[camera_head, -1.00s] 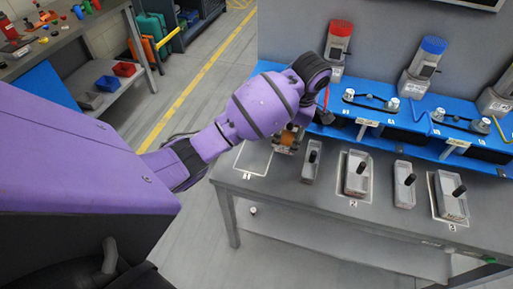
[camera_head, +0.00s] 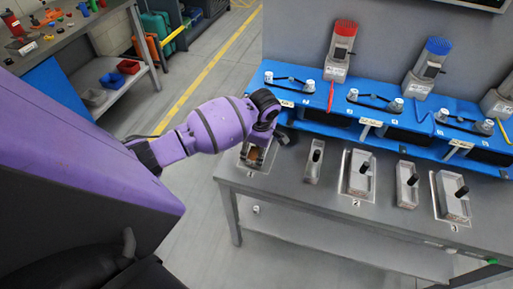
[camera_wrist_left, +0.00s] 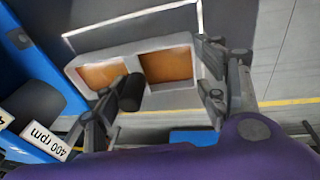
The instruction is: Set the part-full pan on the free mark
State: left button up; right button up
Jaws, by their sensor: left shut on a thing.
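The pan (camera_head: 257,154), a grey tray with orange-brown fill and a black knob, is held by my left gripper (camera_head: 268,140) at the table's left end. In the left wrist view the pan (camera_wrist_left: 158,101) shows two filled compartments, with my left gripper's fingers (camera_wrist_left: 160,105) on either side. The pan covers most of the leftmost white-outlined mark (camera_head: 242,168). A white line of that mark (camera_wrist_left: 135,17) shows beyond the pan in the wrist view. I cannot tell whether the pan touches the table. My right gripper is not in view.
Pans with black knobs stand on two outlined marks (camera_head: 344,187) (camera_head: 437,205). Narrower pans stand outside marks (camera_head: 313,163) (camera_head: 406,187). The blue machine row (camera_head: 345,123), with red-topped and blue-topped hoppers, runs behind. The grey table's front strip (camera_head: 300,190) is clear.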

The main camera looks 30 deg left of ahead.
pick_arm(q)
jog(key=o, duration=2.1)
jog(key=v, duration=1.2)
